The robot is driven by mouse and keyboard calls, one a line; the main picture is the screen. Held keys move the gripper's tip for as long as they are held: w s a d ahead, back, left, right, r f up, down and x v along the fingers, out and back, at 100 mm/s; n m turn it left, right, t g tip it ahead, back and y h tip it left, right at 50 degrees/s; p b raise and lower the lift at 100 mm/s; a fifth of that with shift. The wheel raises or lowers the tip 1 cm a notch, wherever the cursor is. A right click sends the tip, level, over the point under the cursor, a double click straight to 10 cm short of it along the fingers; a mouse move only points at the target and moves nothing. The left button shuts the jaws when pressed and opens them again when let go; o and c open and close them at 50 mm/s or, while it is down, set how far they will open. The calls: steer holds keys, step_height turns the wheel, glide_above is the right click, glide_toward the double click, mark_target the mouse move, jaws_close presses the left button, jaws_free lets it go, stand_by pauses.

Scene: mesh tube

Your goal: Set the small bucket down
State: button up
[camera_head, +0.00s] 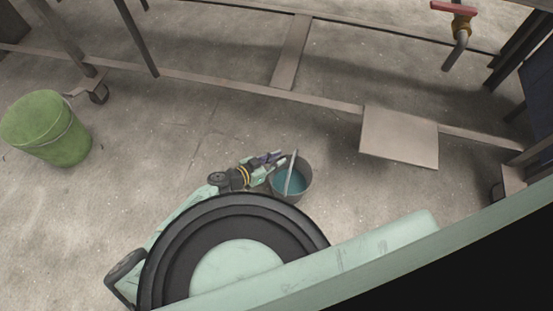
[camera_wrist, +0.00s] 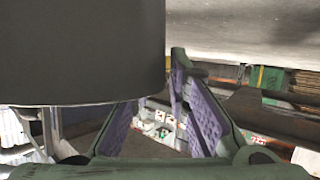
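In the head view the small grey bucket (camera_head: 277,187) is right of my gripper, with blue showing inside and a pale handle (camera_head: 291,174) across its top. My gripper (camera_head: 279,160) is at the bucket's upper left edge, close to the handle. In the wrist view the bucket's dark wall (camera_wrist: 80,50) fills the upper left. The purple finger pads of my gripper (camera_wrist: 163,108) stand apart with a visible gap. The bucket hides the left fingertip. No contact between fingers and handle is clear. I cannot tell whether the bucket touches the floor.
A green bucket (camera_head: 47,130) stands on the concrete floor at the left. A metal frame with a flat plate (camera_head: 400,137) runs across behind. A tap with a red handle (camera_head: 456,20) is at upper right. Bare floor (camera_head: 190,130) lies between the two buckets.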

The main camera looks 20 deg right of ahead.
steer(key=shift+o, duration=0.7)
steer(key=shift+r, duration=0.15)
steer(key=shift+a+r, duration=0.15)
steer(key=shift+a, duration=0.15)
steer(key=p+v, duration=0.2)
steer(key=v, duration=0.9)
